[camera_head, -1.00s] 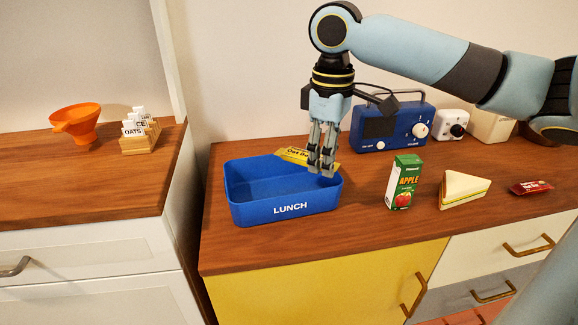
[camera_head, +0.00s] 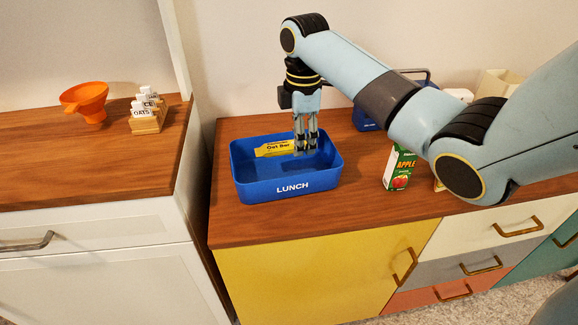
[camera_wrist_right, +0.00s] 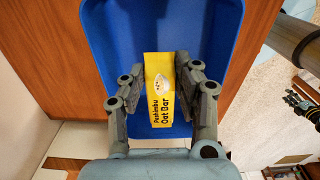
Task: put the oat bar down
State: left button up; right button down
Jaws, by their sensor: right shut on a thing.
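The yellow oat bar (camera_head: 277,148) is at the blue lunch box (camera_head: 258,192), inside its outline near the back wall in the head view. My right gripper (camera_head: 306,152) points down over the box and is shut on the bar. In the right wrist view the bar (camera_wrist_right: 158,100) lies between the fingers of the right gripper (camera_wrist_right: 158,72), with the blue box floor behind it. I cannot tell whether the bar touches the floor. My left gripper is not in the head view; a small dark finger-like shape at the wrist view's right edge may be it.
An apple juice carton (camera_head: 398,168) stands right of the box. My right arm hides much of the counter there and part of a blue radio (camera_head: 366,119). An orange funnel (camera_head: 87,101) and a labelled card holder (camera_head: 146,122) stand on the left counter. Counter before the box is clear.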

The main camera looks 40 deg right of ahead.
aim_at(289, 170)
jog(key=a+f, duration=0.2)
jog(key=a, duration=0.1)
jog(key=shift+s+a+f, duration=0.1)
jog(key=shift+s+a, duration=0.05)
jog(key=shift+a, duration=0.15)
jog(key=shift+f, duration=2.05)
jog(key=shift+f, duration=0.1)
jog(key=c, duration=1)
grip_release()
jog(key=shift+o, duration=0.2)
notch_tip(289, 170, up, 12)
jog(key=shift+p, duration=0.35)
